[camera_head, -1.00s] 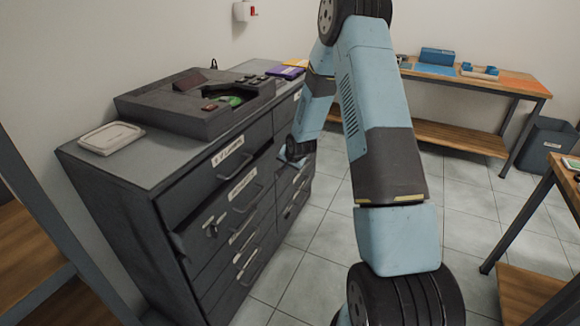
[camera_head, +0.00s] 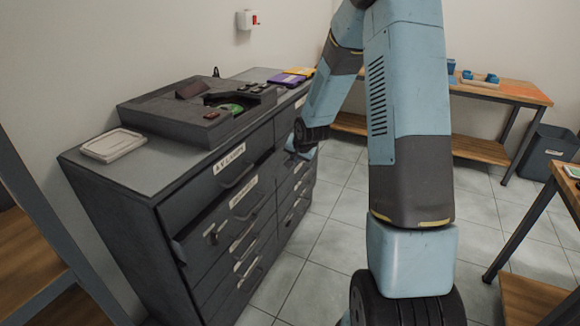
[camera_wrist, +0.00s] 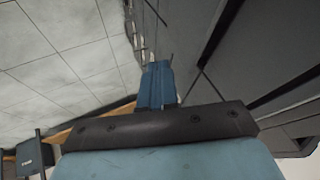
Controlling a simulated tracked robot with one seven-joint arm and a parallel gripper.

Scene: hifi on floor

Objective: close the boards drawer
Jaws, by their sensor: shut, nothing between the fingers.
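A dark grey drawer cabinet (camera_head: 130,215) stands at the left in the head view, with labelled drawers in two columns. In the near column, the second drawer (camera_head: 195,243) sticks out a little past the fronts around it. I cannot read the labels well enough to tell which drawer is the boards drawer. My gripper (camera_wrist: 157,84) is shut and empty in the wrist view, its blue fingers together close beside the cabinet's dark front. In the head view my wrist end is near the far column of drawers, and the fingertips there are hard to make out.
On the cabinet top lie a grey tray-like unit (camera_head: 160,108) and a pale flat box (camera_head: 112,146). A workbench (camera_head: 500,90) stands at the back, a grey bin (camera_head: 548,150) at the right. Tiled floor in front of the cabinet is free.

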